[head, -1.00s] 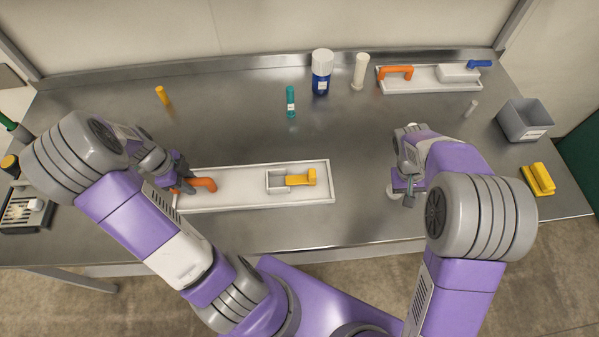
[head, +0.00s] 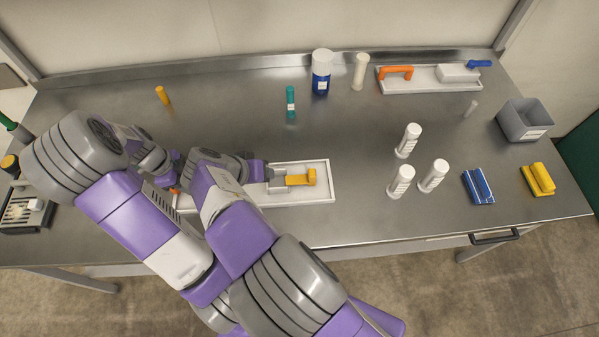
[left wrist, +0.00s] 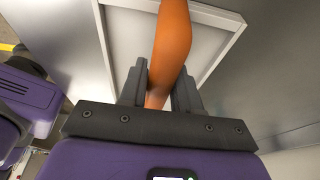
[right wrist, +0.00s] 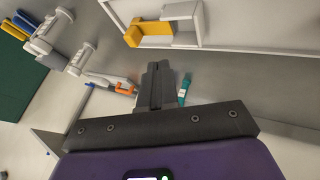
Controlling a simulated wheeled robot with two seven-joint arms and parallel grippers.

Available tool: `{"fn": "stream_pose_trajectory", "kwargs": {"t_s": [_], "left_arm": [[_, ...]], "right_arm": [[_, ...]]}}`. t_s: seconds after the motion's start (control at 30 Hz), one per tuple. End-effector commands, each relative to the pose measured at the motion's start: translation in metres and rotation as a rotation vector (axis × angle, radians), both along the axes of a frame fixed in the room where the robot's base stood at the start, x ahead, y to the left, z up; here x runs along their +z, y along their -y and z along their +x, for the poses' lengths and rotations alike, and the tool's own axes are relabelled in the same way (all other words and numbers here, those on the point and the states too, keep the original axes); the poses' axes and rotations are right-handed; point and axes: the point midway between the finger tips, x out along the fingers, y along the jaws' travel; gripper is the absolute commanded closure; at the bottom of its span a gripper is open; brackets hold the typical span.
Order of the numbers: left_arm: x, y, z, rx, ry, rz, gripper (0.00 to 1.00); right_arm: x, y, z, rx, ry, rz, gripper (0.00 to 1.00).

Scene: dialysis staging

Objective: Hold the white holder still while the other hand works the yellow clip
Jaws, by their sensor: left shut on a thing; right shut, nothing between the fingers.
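The white holder (head: 312,196) is a long shallow tray on the steel table, partly hidden by my right arm in the head view. Its orange handle (left wrist: 172,40) stands between the fingers of my left gripper (left wrist: 160,72), which is shut on it. A small white block (head: 277,185) with the yellow clip (head: 300,178) sits at the tray's right part. The clip also shows in the right wrist view (right wrist: 150,37). My right gripper (head: 270,172) is shut and empty, just left of the block and clip. In the right wrist view its fingertips (right wrist: 158,68) appear apart from the clip.
A blue block (head: 478,186), a yellow block (head: 538,179) and a grey bin (head: 525,120) are at far right. A second tray (head: 427,85) and a blue-labelled bottle (head: 321,73) stand at the back.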

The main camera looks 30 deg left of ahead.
Motion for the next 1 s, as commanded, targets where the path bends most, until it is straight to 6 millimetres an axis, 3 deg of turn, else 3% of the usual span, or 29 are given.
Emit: {"fn": "stream_pose_trajectory", "kwargs": {"t_s": [0.37,0.8,1.0], "left_arm": [[0.000,0.000,0.000,0.000,-0.001,0.000,0.95],[0.000,0.000,0.000,0.000,0.000,-0.001,0.95],[0.000,0.000,0.000,0.000,0.001,-0.001,0.95]], "right_arm": [[-0.012,0.004,0.009,-0.003,-0.002,-0.003,1.00],[-0.084,0.024,0.059,-0.003,-0.004,-0.005,1.00],[-0.080,0.048,0.073,-0.002,-0.002,0.000,1.00]]}}
